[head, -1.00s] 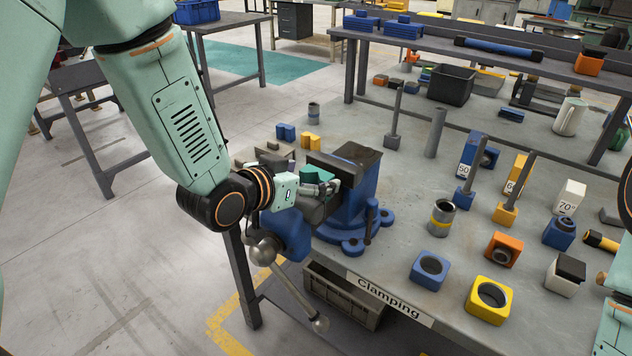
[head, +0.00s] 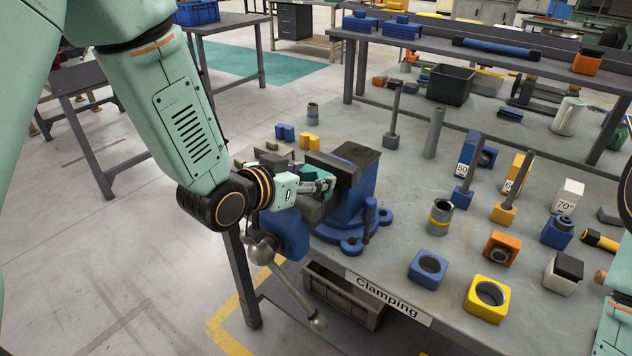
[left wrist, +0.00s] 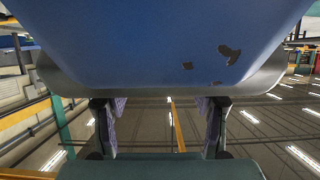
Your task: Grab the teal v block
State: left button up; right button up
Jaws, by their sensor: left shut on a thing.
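The teal v block (head: 326,181) is at the vise jaws in the head view, partly covered by my gripper. My left gripper (head: 318,187) reaches in from the left and is shut on it. The blue vise (head: 352,195) with its dark jaws stands at the table's left edge, right beside the fingers. In the left wrist view, chipped blue metal (left wrist: 180,40) fills the top, both fingers (left wrist: 160,135) show below it, and a dark teal surface (left wrist: 160,170) lies along the bottom. Whether the block touches the vise jaws is hidden.
Blue and yellow blocks (head: 310,143) stand behind the vise. Blue and yellow ring blocks (head: 488,298), a grey cylinder (head: 440,217) and several posts stand to the right. The vise handle (head: 290,287) hangs over the table's front edge.

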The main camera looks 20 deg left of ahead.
pick_arm(q)
jog(key=c, duration=0.3)
jog(key=shift+w+r, duration=0.1)
jog(key=shift+r, duration=0.05)
grip_shut()
jog(key=shift+r, duration=0.1)
